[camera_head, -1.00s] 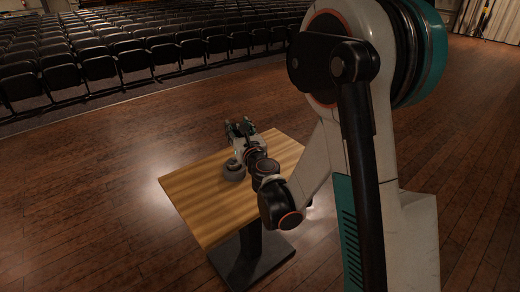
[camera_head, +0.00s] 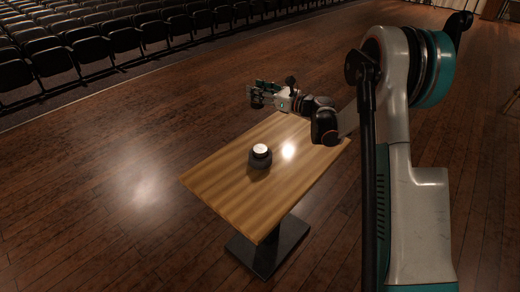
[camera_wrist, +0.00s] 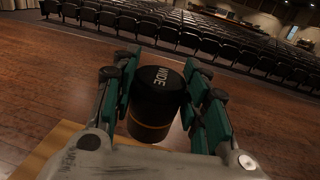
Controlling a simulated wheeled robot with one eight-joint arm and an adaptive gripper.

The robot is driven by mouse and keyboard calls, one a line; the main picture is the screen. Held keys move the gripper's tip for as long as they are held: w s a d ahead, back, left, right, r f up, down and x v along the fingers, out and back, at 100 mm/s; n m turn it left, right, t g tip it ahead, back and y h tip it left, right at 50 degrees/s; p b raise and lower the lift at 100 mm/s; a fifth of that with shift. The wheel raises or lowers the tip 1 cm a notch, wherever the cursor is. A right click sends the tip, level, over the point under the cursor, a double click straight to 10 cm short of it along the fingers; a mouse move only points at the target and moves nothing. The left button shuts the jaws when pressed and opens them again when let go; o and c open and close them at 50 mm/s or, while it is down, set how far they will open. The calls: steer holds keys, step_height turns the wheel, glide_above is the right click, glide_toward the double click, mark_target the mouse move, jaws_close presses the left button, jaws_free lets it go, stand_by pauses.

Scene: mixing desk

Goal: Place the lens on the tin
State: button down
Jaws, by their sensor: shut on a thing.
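The lens (camera_wrist: 155,98) is a black cylinder with an orange ring and the word WIDE on its end. In the wrist view it sits between the green fingers of my gripper (camera_wrist: 162,100), which is shut on it. In the head view my gripper (camera_head: 256,94) is above the table's far left edge, with the dark lens (camera_head: 257,102) small at its tips. A round dark grey thing with a black rim and bright pale top (camera_head: 260,155) stands on the table; it seems to be the tin. My gripper is well apart from it. The tin is not seen in the wrist view.
The small wooden table (camera_head: 225,185) stands on a dark pedestal, and its top is otherwise clear. Brown wooden floor surrounds it. Rows of black seats (camera_head: 80,45) stand far behind.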

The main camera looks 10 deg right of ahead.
steer(key=shift+s+d+f, duration=0.1)
steer(key=shift+s+d, duration=0.3)
steer(key=shift+d, duration=0.05)
steer(key=b, duration=0.7)
glide_above(261, 149)
step_height(261, 149, down, 20)
steer(key=shift+r, duration=0.1)
steer(key=c, duration=0.9)
jaws_free()
steer(key=shift+c, duration=0.2)
steer(key=p+v, duration=0.4)
steer(key=v, duration=0.8)
